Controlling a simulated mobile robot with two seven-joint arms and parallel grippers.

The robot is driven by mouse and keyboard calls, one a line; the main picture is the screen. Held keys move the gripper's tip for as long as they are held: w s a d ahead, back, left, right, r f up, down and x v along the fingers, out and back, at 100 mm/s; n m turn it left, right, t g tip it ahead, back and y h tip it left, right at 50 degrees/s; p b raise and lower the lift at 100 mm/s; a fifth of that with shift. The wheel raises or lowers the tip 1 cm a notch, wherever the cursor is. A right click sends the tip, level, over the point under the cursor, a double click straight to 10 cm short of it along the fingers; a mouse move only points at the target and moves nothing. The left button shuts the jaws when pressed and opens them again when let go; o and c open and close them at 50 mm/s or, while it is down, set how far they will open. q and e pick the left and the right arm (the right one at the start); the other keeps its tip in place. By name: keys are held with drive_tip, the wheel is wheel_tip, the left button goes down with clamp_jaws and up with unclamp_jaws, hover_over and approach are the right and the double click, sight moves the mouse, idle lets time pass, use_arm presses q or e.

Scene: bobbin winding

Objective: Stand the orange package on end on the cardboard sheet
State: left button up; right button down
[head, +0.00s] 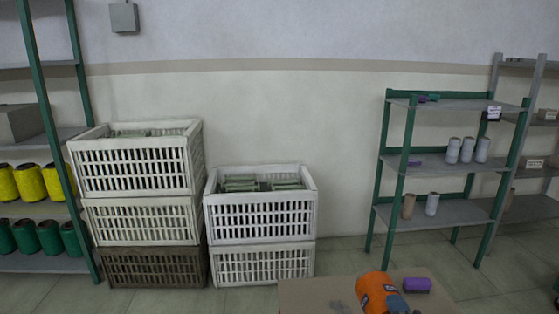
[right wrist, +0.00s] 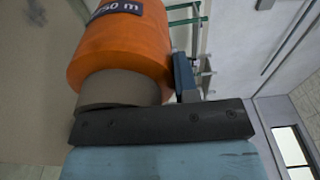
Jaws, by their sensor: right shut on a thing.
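The orange package (head: 378,292) is at the bottom of the head view, over a flat brown top that looks like the cardboard sheet (head: 308,292). It looks tilted there; I cannot tell whether it touches the sheet. In the right wrist view the orange package (right wrist: 120,45) shows a dark label and a grey-brown core end towards my gripper. My right gripper (right wrist: 185,80) is shut on the package; its far finger is mostly hidden. My left gripper is out of view.
A purple spool (head: 417,285) lies on the brown top, just right of the package. White crates (head: 262,230) stand on the floor behind, left. A green-framed shelf (head: 440,160) with grey and brown spools stands behind, right. The brown top's left part is mostly clear.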

use_arm(q)
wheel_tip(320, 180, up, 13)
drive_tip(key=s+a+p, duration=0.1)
drive_tip(key=p, duration=1.8)
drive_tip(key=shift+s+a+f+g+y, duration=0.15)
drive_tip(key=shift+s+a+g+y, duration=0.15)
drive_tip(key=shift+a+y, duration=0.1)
use_arm(e)
drive_tip(key=s+r, duration=0.3)
drive_tip(key=r, duration=0.6)
drive_tip(key=s+r, duration=0.4)
drive_tip(key=r, duration=0.5)
drive_tip(key=shift+s+r, duration=0.25)
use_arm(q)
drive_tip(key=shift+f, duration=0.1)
use_arm(e)
drive_tip(key=shift+f, duration=0.1)
